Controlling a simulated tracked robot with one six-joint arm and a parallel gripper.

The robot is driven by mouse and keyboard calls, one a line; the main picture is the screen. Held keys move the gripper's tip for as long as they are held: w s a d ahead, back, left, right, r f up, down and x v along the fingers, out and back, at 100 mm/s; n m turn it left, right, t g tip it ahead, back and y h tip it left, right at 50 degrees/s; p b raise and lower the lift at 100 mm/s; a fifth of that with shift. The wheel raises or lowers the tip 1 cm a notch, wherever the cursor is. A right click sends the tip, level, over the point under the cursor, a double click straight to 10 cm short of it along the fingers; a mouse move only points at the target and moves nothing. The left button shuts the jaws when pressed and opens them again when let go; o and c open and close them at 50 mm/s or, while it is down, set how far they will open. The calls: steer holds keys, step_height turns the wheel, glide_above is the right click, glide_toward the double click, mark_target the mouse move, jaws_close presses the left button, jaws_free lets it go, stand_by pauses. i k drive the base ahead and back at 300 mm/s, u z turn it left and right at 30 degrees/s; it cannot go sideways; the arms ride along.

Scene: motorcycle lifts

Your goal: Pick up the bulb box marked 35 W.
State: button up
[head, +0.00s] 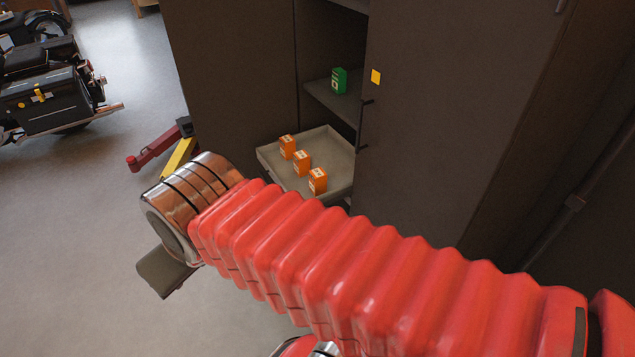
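Three small orange boxes with pale markings stand in an open pale drawer: the back one (288,146), the middle one (302,162) and the front one (318,181). A green box (339,80) with a pale marking stands on a shelf above the drawer. The markings are too small to read, so I cannot tell which box says 35 W. My red ribbed arm crosses the front of the view and ends in a metal joint to the left of the drawer. I cannot make out my gripper's fingers.
The drawer (340,193) juts from a dark cabinet. A cabinet door (440,120) with a yellow tag (376,76) stands right of the opening. A red and yellow piece (152,148) lies left of the drawer. A motorcycle (50,85) stands far left. Grey floor between is clear.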

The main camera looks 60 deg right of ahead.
mark_target(318, 177)
steer(key=i, duration=1)
